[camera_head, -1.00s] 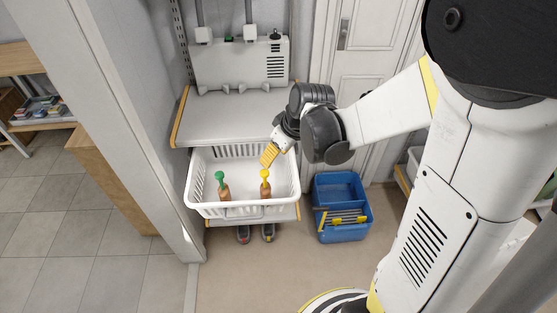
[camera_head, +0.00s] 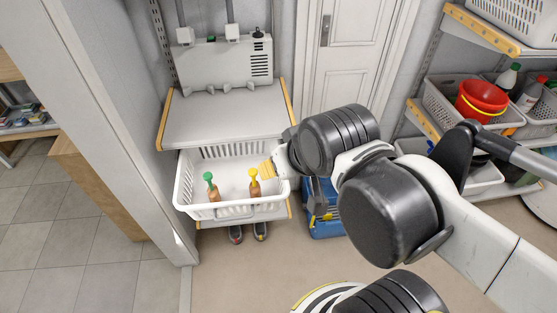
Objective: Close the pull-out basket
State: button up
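The white pull-out basket (camera_head: 232,211) is slid out from under a grey shelf (camera_head: 225,118) in the head view. It holds two brown bottles, one with a green top (camera_head: 211,187) and one with a yellow top (camera_head: 254,184). My gripper (camera_head: 266,170) is at the basket's right side, with its yellow ribbed finger pad over the basket's interior, near the yellow-topped bottle. I cannot tell whether it touches the basket. My arm hides most of the gripper, so its opening does not show.
A blue crate (camera_head: 322,226) stands on the floor right of the basket, partly behind my arm. Shoes (camera_head: 261,231) lie below the basket. A wall post (camera_head: 110,110) stands left. Shelves with grey baskets and a red bucket (camera_head: 480,98) are at right. Floor in front is clear.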

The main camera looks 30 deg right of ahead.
aim_at(231, 176)
jog(key=k+l, duration=0.4)
jog(key=l, duration=0.15)
jog(key=k+l, duration=0.4)
jog(key=l, duration=0.2)
jog(key=u, duration=0.05)
